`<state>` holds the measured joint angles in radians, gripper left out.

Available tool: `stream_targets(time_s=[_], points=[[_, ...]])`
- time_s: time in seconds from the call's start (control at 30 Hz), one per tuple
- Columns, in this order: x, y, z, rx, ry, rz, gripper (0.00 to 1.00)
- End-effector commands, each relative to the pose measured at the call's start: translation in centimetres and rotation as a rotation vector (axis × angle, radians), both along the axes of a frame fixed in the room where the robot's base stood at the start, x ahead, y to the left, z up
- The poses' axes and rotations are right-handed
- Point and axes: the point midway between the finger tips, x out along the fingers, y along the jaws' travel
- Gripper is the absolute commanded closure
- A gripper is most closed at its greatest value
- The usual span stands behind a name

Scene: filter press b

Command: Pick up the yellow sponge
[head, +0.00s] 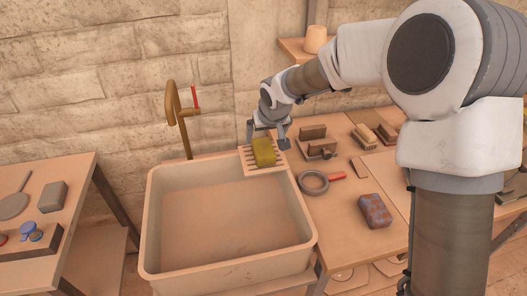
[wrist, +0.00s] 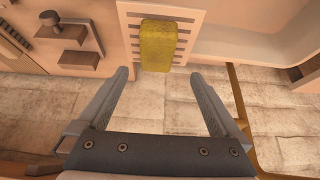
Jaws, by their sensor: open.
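The yellow sponge (head: 263,152) lies on a slatted rack (head: 282,163) at the back right corner of the sink in the head view. In the wrist view the sponge (wrist: 158,45) lies on the rack (wrist: 133,14), ahead of the fingertips and roughly centred between them. My gripper (head: 268,133) is open and empty, just behind the sponge in the head view. Its two fingers (wrist: 163,75) show spread apart in the wrist view, and nothing is between them. I cannot tell how high the fingers are above the rack.
The large sink (head: 220,215) stands in front. A brass tap (head: 182,115) rises behind it. On the right table are a grey ring with a red handle (head: 314,182), a reddish-brown block (head: 375,211) and several brushes (head: 315,140). A stone wall is behind.

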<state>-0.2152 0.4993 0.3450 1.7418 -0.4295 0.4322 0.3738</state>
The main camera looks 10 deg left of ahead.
Motion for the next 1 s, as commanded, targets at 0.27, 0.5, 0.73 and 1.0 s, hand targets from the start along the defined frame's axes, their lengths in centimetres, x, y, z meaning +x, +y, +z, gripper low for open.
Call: stream_targets(time_s=[0.27,0.5,0.73,1.0], points=[[2.0,1.0,-4.0,-0.001,0.002,0.000,0.00],[2.7,1.2,-5.1,0.000,0.000,-0.001,0.00],[4.2,1.4,-7.7,-0.001,0.003,0.000,0.00],[5.1,1.8,-9.1,0.000,-0.002,0.000,0.00]])
